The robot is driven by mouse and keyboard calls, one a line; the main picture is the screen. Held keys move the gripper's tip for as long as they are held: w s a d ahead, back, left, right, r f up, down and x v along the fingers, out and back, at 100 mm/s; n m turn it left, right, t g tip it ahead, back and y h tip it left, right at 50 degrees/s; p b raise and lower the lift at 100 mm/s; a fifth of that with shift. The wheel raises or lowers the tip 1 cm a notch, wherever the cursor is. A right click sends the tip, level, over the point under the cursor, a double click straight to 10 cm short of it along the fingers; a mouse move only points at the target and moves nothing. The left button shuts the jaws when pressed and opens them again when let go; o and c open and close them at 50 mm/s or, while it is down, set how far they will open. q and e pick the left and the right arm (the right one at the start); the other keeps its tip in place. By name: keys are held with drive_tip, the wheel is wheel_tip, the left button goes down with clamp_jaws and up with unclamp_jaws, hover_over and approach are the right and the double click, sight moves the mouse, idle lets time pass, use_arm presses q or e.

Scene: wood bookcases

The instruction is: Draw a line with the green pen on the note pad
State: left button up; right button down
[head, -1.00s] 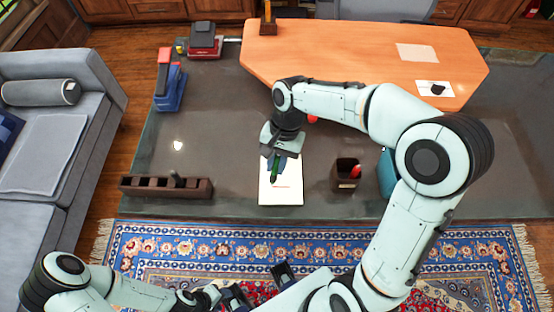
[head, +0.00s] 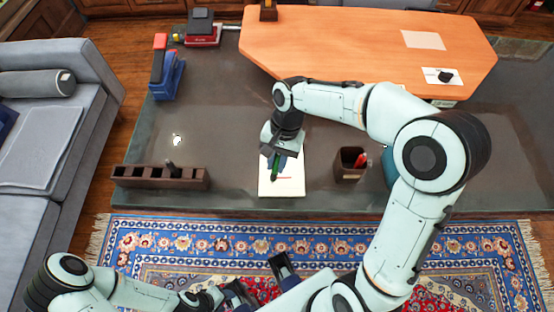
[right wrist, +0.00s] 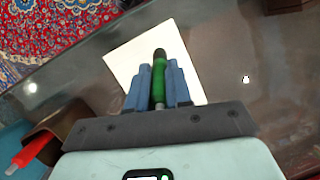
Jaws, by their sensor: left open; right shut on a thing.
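My right gripper (head: 278,156) is over the pad, shut on the green pen (head: 275,168), whose dark tip points down at the pad's left part. In the right wrist view the green pen (right wrist: 159,77) sits between the blue fingers, with the pad (right wrist: 130,60) behind it. I cannot tell whether the tip touches the paper. My left gripper (head: 260,279) is open and empty over the rug, in front of the desk.
A dark pen cup (head: 349,172) with a red pen (head: 361,160) stands right of the pad. A slotted dark holder (head: 190,177) is to the left. A blue and red stapler (head: 166,72) stands at the back left. The desk between holder and pad is clear.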

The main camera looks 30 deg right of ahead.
drive_tip(key=shift+f+b, duration=0.35)
drive_tip(key=shift+f, duration=0.25)
idle(1.0)
drive_tip(key=shift+s+d, duration=0.1)
drive_tip(key=shift+d, duration=0.1)
drive_tip(key=shift+s+d, duration=0.3)
drive_tip(key=shift+d, duration=0.15)
drive_tip(key=shift+d, duration=0.1)
drive_tip(key=shift+s+d, duration=0.35)
drive_tip(key=shift+d, duration=0.15)
drive_tip(key=shift+s+d, duration=0.1)
drive_tip(key=shift+d, duration=0.1)
drive_tip(key=shift+s+d+p, duration=0.25)
drive_tip(key=shift+d+p, duration=0.05)
drive_tip(key=shift+d, duration=0.1)
drive_tip(key=shift+s+d, duration=0.1)
drive_tip(key=shift+d, duration=0.05)
